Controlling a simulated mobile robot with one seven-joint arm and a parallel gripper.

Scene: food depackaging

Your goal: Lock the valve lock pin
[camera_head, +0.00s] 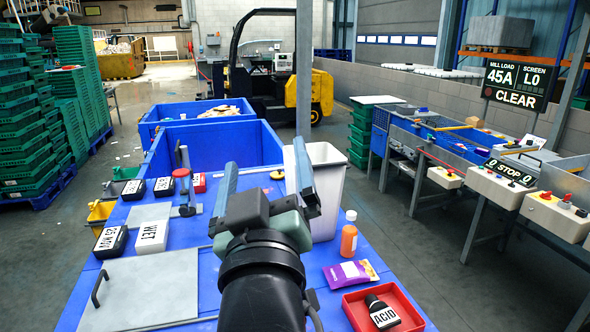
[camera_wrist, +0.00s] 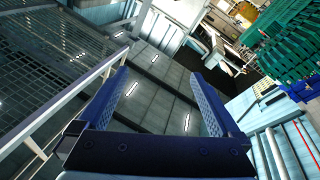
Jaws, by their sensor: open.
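My gripper (camera_head: 265,154) is open, with its two blue fingers apart and pointing away over the blue table. It also shows open and empty in the wrist view (camera_wrist: 160,74). To its left in the head view stands a small valve-like fitting (camera_head: 186,190) with a red top and an upright grey lever. I cannot make out the lock pin on it, nor whether it is locked. The wrist view does not show the valve fitting.
Black and white labelled blocks (camera_head: 152,236) and a grey hinged plate (camera_head: 140,290) are left.

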